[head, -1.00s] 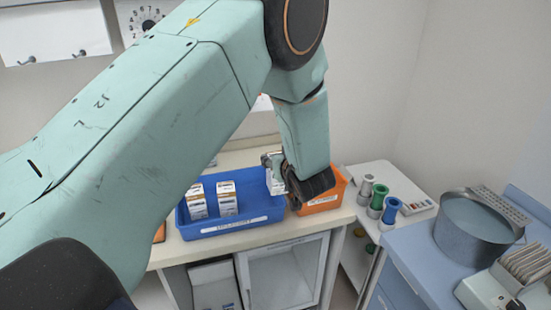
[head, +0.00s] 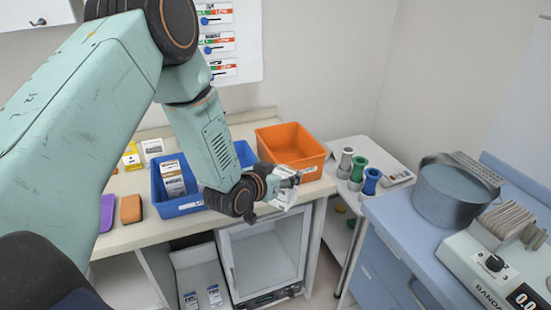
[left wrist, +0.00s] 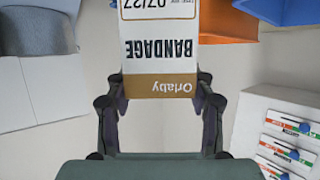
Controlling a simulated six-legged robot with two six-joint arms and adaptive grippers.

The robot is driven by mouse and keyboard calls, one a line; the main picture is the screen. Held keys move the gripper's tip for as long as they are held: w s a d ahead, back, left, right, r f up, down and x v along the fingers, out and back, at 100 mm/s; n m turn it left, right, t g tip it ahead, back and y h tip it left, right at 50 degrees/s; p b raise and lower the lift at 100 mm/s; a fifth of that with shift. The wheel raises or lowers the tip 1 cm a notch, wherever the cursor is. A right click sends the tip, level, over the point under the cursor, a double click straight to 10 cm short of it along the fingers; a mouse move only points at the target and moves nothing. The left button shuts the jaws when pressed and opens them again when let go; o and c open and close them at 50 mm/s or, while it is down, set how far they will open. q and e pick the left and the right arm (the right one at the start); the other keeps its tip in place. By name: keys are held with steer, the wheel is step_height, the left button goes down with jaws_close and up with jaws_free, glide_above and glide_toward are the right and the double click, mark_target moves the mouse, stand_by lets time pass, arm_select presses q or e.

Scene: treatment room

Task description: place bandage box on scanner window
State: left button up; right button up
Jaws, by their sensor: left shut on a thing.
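My left gripper (head: 284,182) is shut on a white bandage box (head: 285,199), held in the air in front of the counter edge, below the orange bin. In the left wrist view the bandage box (left wrist: 160,45) sits between the two fingers, with a brown band and upside-down "BANDAGE" lettering; its far end is cut off by the frame. My right gripper is not in view.
A blue bin (head: 190,206) with another box (head: 173,180) is partly hidden by my arm. An orange bin (head: 292,147) stands beside it. Coloured cylinders (head: 358,172) stand on a white cart. A grey basin (head: 447,193) sits on the blue cart (head: 385,222).

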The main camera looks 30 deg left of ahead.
mark_target(288, 196)
arm_select(q)
steer(key=s+d+f+m+h+b, duration=0.1)
steer(key=f, duration=0.1)
steer(key=s+d+f+m+h+b, duration=0.1)
steer(key=s+d+h, duration=0.1)
steer(key=shift+f+m+g, duration=0.3)
steer(key=shift+f, duration=0.05)
steer(key=s+d+f+m+g+h+b, duration=0.2)
steer(key=s+d+f+m+h+b, duration=0.1)
steer(key=s+b, duration=0.4)
steer(key=s+d+f+m+g+h+b, duration=0.3)
steer(key=s+f+m+b, duration=0.1)
steer(key=s+f+b, duration=0.2)
steer(key=shift+s+d+h+b, duration=0.15)
steer(key=shift+s+h+b, duration=0.15)
steer(key=shift+s+b, duration=0.5)
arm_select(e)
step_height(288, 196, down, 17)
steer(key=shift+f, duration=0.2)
